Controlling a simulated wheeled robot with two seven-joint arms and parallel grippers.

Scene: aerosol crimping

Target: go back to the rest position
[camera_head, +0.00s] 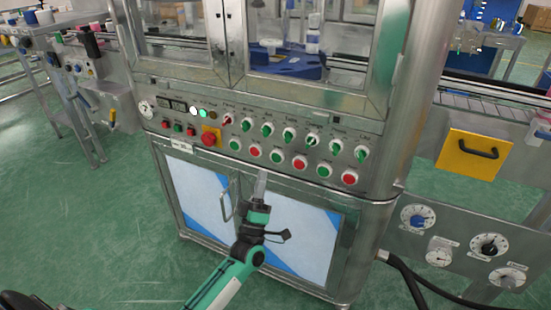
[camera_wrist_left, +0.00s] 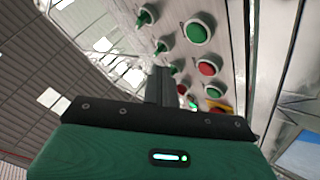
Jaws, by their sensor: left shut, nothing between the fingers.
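My left gripper (camera_head: 261,184) is in front of the machine's control panel (camera_head: 215,113), its fingers pointing up just below the row of round buttons. The fingers are shut with nothing between them. They also show in the left wrist view (camera_wrist_left: 158,86), dark and close together, with green and red controls beyond them. I cannot tell the exact gap between the fingertips and the panel. My right gripper is in neither view.
The panel carries several green and red push buttons, green selector knobs and a red emergency stop (camera_head: 209,137) on yellow. Below are cabinet doors (camera_head: 290,235) with a bar handle (camera_head: 226,203). Gauges (camera_head: 418,217) sit at right. Green floor (camera_head: 110,225) is open at left.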

